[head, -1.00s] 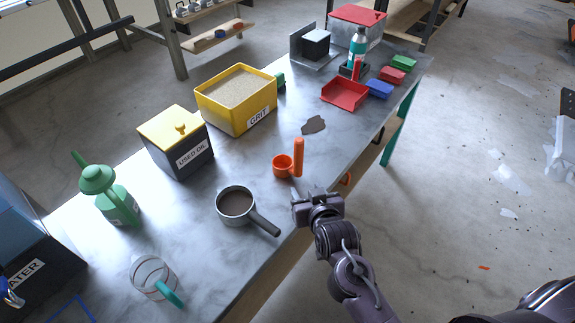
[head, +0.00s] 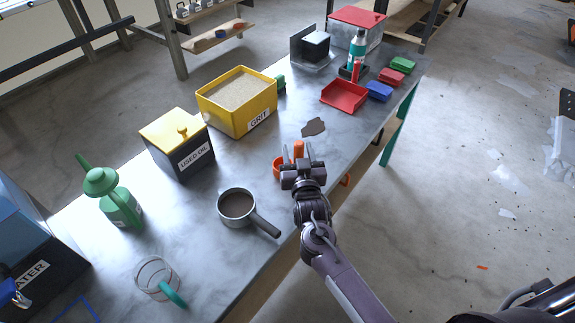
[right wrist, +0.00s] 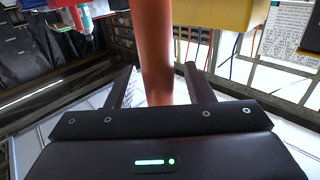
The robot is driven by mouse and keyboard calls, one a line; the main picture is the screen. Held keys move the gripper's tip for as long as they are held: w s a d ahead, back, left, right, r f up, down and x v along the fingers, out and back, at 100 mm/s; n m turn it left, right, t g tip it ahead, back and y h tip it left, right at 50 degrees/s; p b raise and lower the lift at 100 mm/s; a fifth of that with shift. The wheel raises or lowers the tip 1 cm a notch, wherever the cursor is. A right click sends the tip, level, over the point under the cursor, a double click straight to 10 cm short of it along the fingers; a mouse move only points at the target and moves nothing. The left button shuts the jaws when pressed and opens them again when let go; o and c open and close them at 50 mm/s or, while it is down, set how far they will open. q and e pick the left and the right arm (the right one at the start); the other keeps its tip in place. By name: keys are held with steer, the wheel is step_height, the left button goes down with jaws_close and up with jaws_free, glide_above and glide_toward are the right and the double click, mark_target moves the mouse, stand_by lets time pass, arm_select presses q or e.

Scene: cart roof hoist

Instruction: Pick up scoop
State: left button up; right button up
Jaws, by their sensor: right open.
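The orange scoop (head: 279,166) stands on the grey bench top near its front edge, its handle upright and its cup to the left. My right gripper (head: 301,160) is open at the scoop and hides part of the handle and cup in the head view. In the right wrist view the orange handle (right wrist: 154,50) rises between the two spread fingers (right wrist: 160,88), apart from both as far as I can tell. My left gripper is not in view.
A grey saucepan (head: 237,205) with dark contents sits left of the gripper. A yellow grit bin (head: 240,120), a used oil box (head: 190,160) and a red tray (head: 345,96) stand further back. A dark patch (head: 313,127) lies behind the scoop.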

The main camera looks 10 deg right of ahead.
steer(key=shift+w, duration=0.45)
steer(key=shift+f, duration=0.1)
jaws_close()
steer(key=shift+r, duration=0.2)
